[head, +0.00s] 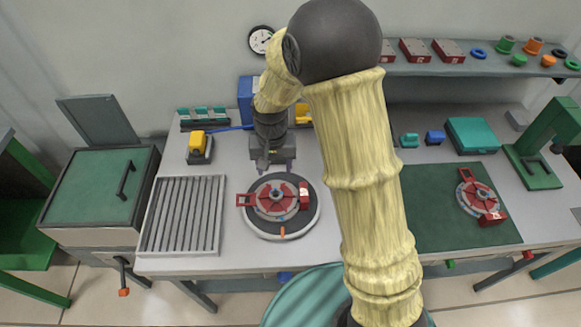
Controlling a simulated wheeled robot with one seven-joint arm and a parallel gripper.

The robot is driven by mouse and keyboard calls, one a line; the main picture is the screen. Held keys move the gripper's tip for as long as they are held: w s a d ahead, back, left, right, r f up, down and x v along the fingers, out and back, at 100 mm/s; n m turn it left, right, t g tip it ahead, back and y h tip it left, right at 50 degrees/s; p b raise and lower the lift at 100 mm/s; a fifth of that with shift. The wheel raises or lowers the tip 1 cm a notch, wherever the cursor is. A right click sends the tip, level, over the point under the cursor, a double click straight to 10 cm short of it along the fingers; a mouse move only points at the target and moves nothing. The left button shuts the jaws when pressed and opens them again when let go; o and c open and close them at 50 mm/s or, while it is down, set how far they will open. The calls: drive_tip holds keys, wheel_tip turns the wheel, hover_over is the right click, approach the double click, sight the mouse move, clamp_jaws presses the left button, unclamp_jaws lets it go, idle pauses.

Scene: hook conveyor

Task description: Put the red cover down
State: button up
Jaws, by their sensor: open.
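A round red cover-like part (262,202) with a grey hub and side tabs lies on the dark round turntable (272,234) at the centre of the bench. A similar red part (467,189) lies on the green mat (430,225) at the right. I cannot tell which of the two is the task's red cover. My gripper (275,168) points down just behind the turntable, with its fingers apart and nothing seen between them. It appears above and behind the central red part, not touching it.
A slatted grey rack (183,215) lies left of the turntable. A yellow-topped device (198,146) stands behind it. A green press (545,150) and a teal box (472,135) stand at the right. My arm hides the bench between turntable and mat.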

drive_tip(key=s+d+r+t, duration=0.1)
drive_tip(key=s+d+r, duration=0.3)
drive_tip(key=s+d, duration=0.2)
drive_tip(key=s+d+r+t, duration=0.1)
drive_tip(key=s+d+r, duration=0.3)
drive_tip(key=d, duration=0.5)
drive_tip(key=shift+s+t, duration=0.3)
drive_tip(key=shift+s, duration=0.85)
